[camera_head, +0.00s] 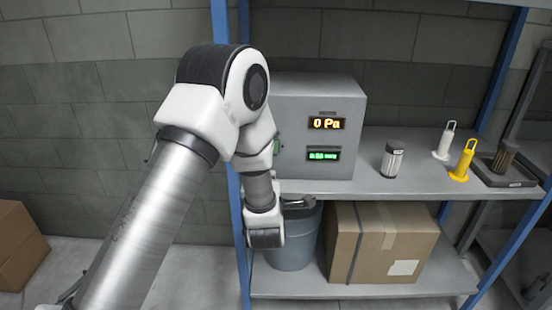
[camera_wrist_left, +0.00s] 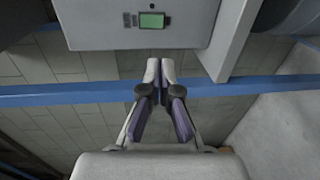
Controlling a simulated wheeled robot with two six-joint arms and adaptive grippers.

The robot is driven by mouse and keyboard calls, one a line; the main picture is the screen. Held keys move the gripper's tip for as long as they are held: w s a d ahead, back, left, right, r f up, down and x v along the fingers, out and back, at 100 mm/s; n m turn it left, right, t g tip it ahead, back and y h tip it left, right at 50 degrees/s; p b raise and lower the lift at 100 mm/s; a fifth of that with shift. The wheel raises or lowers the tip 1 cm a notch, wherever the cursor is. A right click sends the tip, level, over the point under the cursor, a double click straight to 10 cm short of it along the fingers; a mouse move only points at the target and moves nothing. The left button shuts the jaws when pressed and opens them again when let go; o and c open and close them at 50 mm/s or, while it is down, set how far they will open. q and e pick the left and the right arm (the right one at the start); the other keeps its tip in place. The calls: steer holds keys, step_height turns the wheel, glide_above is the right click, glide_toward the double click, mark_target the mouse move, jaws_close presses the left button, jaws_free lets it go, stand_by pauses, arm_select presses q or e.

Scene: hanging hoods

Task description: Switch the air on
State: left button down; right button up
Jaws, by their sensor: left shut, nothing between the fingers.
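A grey control box (camera_head: 320,100) stands on the shelf, with an amber display reading 0 Pa (camera_head: 327,123) and a green display (camera_head: 323,155) below it. A small green part (camera_head: 276,147) shows at the box's left side, beside my arm. In the left wrist view the box's grey face (camera_wrist_left: 200,30) carries a green rectangle in a dark frame (camera_wrist_left: 152,20); I cannot tell if it is a switch. My left gripper (camera_wrist_left: 160,66) is shut and empty, its fingertips pictured just below that face. My right gripper is not in view.
On the shelf (camera_head: 425,182) right of the box stand a striped canister (camera_head: 392,160), a white holder (camera_head: 444,142), a yellow holder (camera_head: 463,161) and a dark tray (camera_head: 500,176). Below are a grey bin (camera_head: 292,240) and a cardboard box (camera_head: 380,240). Blue posts (camera_head: 237,215) frame the shelf.

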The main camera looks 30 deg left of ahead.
arm_select(q)
steer(key=p+x, duration=0.5)
steer(key=x, duration=0.8)
steer(key=shift+w, duration=0.55)
steer(key=shift+d, duration=0.15)
